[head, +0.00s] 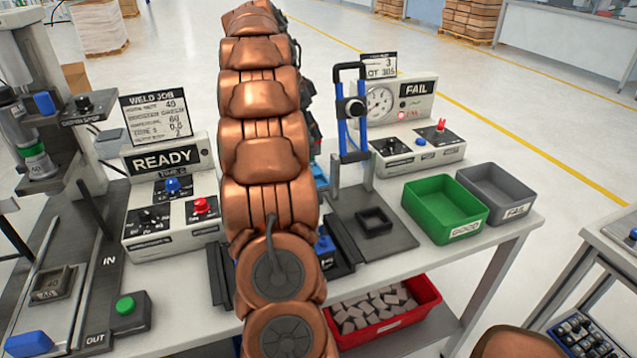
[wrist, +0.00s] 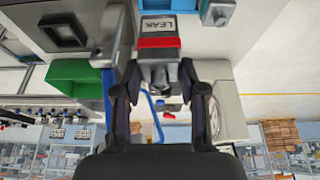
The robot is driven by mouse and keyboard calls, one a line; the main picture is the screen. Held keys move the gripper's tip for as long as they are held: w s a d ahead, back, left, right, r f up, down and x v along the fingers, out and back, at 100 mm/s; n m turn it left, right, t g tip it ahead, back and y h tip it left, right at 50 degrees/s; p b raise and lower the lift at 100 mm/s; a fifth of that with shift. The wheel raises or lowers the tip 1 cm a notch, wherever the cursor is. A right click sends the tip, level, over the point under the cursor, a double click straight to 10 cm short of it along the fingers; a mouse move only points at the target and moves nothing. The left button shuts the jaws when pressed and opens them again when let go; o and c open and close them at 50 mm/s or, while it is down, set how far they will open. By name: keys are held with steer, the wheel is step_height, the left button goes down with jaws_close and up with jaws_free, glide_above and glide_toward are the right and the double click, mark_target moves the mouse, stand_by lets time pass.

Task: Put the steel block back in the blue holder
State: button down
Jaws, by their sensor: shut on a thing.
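The steel block (wrist: 158,42), grey with a red band and a LEAK label, is between my gripper's (wrist: 159,78) two dark fingers in the wrist view. My gripper is shut on it. My copper-coloured arm hides the block and most of my gripper there. Whether the block touches anything below cannot be told.
A blue-handled clamp stand (head: 351,125) and dark square fixture (head: 374,221) stand right of my arm. Beyond are a FAIL gauge box (head: 415,88), a green GOOD bin (head: 440,235) and a grey FAIL bin (head: 515,212). A READY box (head: 165,160) and press (head: 35,100) stand left.

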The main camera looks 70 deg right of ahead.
steer(key=shift+s+d+f, duration=0.15)
steer(key=shift+s+d, duration=0.2)
steer(key=shift+s, duration=0.35)
steer(key=shift+f+p, duration=0.85)
steer(key=shift+f, duration=4.05)
steer(key=shift+f, duration=0.15)
steer(key=c, duration=0.7)
jaws_free()
steer(key=shift+o, duration=0.2)
steer(key=shift+r, duration=0.25)
steer(key=b+v, duration=0.1)
steer(key=v, duration=1.1)
steer(key=shift+w+b, duration=0.15)
steer(key=shift+b, duration=0.25)
